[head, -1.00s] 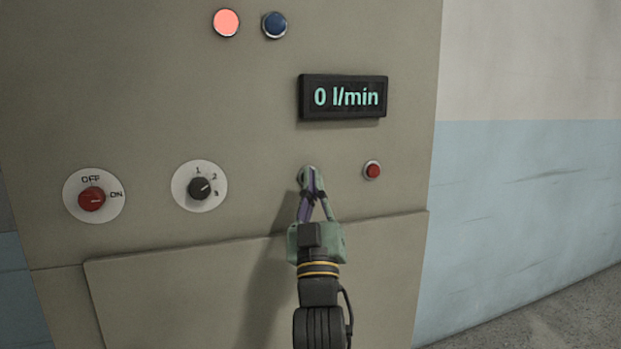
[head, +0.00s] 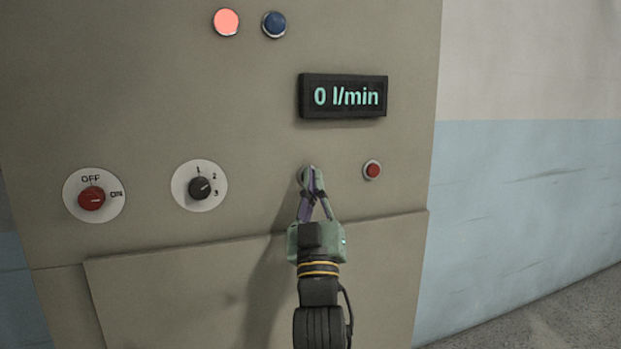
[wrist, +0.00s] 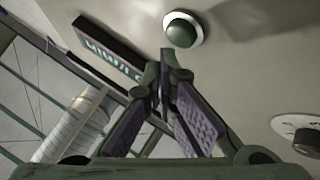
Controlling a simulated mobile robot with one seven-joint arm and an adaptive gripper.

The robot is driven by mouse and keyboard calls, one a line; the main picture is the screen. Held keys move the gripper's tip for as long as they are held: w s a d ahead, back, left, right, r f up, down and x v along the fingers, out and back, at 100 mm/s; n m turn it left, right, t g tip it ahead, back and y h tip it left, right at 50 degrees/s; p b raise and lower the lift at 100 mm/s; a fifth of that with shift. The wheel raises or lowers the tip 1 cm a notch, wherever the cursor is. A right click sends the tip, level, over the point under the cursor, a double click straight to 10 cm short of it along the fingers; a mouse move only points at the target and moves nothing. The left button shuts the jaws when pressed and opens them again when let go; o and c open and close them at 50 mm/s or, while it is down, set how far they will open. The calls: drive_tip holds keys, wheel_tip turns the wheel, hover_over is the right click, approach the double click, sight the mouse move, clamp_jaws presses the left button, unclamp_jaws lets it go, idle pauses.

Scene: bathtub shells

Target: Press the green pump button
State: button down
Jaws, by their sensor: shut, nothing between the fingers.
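The green pump button (wrist: 181,30) is a dark green dome in a pale ring on the panel. The wrist view shows it whole, just beyond my fingertips. In the head view my fingertips hide most of it, and only part of its ring (head: 301,175) shows. My gripper (head: 312,172) is shut and empty, pointing at the panel, and it also shows in the wrist view (wrist: 165,62). In the wrist view the fingertips appear slightly below and left of the button. I cannot tell whether they touch it. The display (head: 343,97) reads 0 l/min.
A small red button (head: 372,170) sits right of my fingertips. A red OFF/ON knob (head: 91,198) and a black three-position knob (head: 200,188) are at left. A lit red lamp (head: 226,22) and a dark blue one (head: 274,25) are above. A raised cover (head: 180,290) lies below.

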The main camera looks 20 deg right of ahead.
drive_tip(key=shift+w, duration=0.2)
drive_tip(key=shift+w, duration=0.25)
drive_tip(key=shift+w, duration=0.45)
idle(0.8)
drive_tip(key=shift+s, duration=0.85)
drive_tip(key=s+b, duration=0.1)
drive_tip(key=s, duration=0.4)
drive_tip(key=shift+d, duration=0.1)
idle(0.8)
